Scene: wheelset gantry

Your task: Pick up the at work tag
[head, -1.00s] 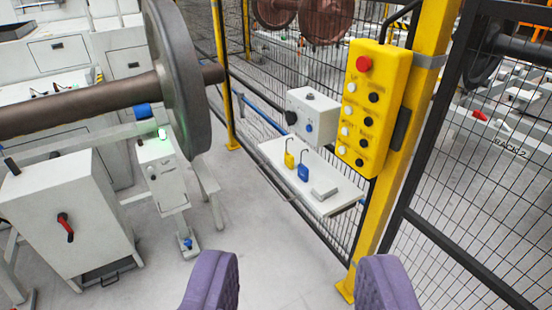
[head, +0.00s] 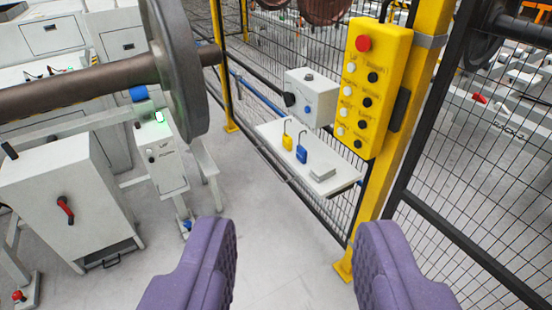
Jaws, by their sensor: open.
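A small white shelf (head: 337,164) is fixed to the mesh fence, ahead of my gripper. On it are a yellow tag (head: 288,142) and a blue tag (head: 302,154), each with a thin dark hook rising from it. Any lettering is too small to read, so I cannot tell which is the at work tag. My gripper (head: 295,228) is open and empty, its two purple fingers wide apart at the bottom of the view. The fingers are short of the shelf and touch nothing.
A grey block (head: 322,172) lies beside the tags. A white box (head: 312,96) with knobs stands behind the shelf. A yellow button panel (head: 376,88) hangs on a yellow post (head: 395,165) at right. A wheelset (head: 176,70) and white cabinet (head: 65,200) are left. Floor below the shelf is clear.

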